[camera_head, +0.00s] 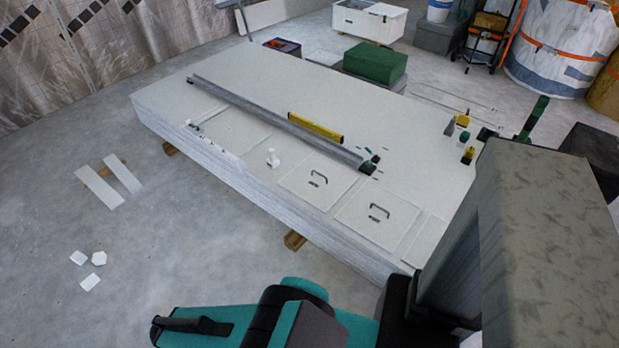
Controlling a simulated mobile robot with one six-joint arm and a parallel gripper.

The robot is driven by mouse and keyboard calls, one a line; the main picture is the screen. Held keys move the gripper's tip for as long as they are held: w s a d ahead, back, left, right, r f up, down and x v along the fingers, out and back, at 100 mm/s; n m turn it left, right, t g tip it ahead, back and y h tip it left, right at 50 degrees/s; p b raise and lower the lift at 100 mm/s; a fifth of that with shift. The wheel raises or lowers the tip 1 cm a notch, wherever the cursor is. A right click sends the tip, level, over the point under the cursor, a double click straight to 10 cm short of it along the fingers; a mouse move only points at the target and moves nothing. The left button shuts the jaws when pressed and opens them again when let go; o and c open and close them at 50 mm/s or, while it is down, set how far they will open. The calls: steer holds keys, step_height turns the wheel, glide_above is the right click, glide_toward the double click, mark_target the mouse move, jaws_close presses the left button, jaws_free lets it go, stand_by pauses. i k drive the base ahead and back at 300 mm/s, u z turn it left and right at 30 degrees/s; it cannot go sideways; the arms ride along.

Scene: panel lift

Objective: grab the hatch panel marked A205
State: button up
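Two square white hatch panels with dark handles lie flat along the near edge of a stack of large white boards (215,95). One is the left hatch panel (312,195). The other is the right hatch panel (365,228), closer to me. I cannot read A205 or any other marking on either panel, so I cannot tell which is A205. Teal and black parts of my own body show at the bottom edge, well apart from both panels. I cannot make out my gripper's fingers in this view.
A long grey rail (270,120) and a yellow level (315,128) lie behind the hatch panels. Several tools lie at the right. White offcuts (110,181) lie on the floor at left. Floor at lower left is mostly clear.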

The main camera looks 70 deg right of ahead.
mark_target(319, 181)
steer(key=z, duration=0.35)
steer(key=i, duration=1)
steer(key=z, duration=0.4)
